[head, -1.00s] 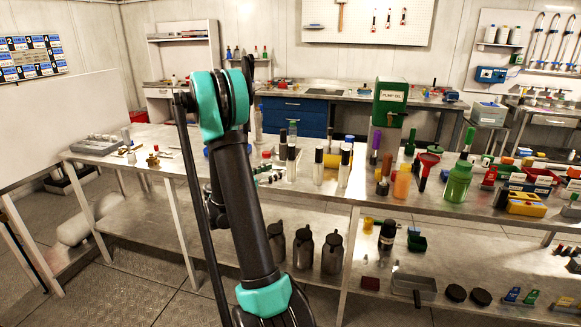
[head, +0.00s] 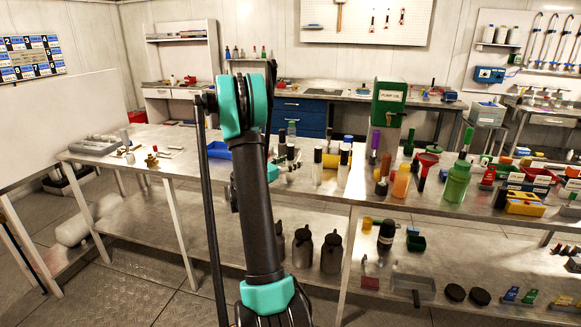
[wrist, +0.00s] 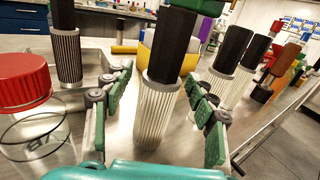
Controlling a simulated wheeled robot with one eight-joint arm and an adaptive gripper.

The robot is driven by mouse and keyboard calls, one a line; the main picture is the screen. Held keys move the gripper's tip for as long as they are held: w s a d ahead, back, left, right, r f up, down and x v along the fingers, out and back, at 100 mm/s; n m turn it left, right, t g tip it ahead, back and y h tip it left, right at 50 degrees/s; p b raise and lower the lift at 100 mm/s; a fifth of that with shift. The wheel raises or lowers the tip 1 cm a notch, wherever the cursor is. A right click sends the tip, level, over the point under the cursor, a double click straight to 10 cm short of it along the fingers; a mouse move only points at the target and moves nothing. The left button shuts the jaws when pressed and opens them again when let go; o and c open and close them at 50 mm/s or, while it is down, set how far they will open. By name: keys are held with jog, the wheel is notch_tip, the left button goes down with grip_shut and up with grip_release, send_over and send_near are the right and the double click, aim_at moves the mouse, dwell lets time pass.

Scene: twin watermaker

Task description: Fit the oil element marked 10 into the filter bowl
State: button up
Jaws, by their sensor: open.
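In the wrist view my gripper (wrist: 158,82) is open, with a green-padded finger on each side of a white pleated element (wrist: 158,112) with a black top. This element stands upright on the metal bench, and I cannot tell whether either finger touches it. A darker pleated element (wrist: 67,55) stands to the left, and another white pleated element (wrist: 230,80) with a black top stands to the right. No number is readable on any element, so I cannot tell which is 10. I cannot pick out the filter bowl with certainty.
A clear jar with a red lid (wrist: 22,80) stands near the left finger. In the head view a blue tray (head: 217,151) lies beside my arm, and a green jug (head: 458,180) stands to the right.

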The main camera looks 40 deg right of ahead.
grip_shut()
dwell(0.3)
jog(key=shift+r, duration=0.1)
notch_tip(320, 180, up, 20)
dwell(0.6)
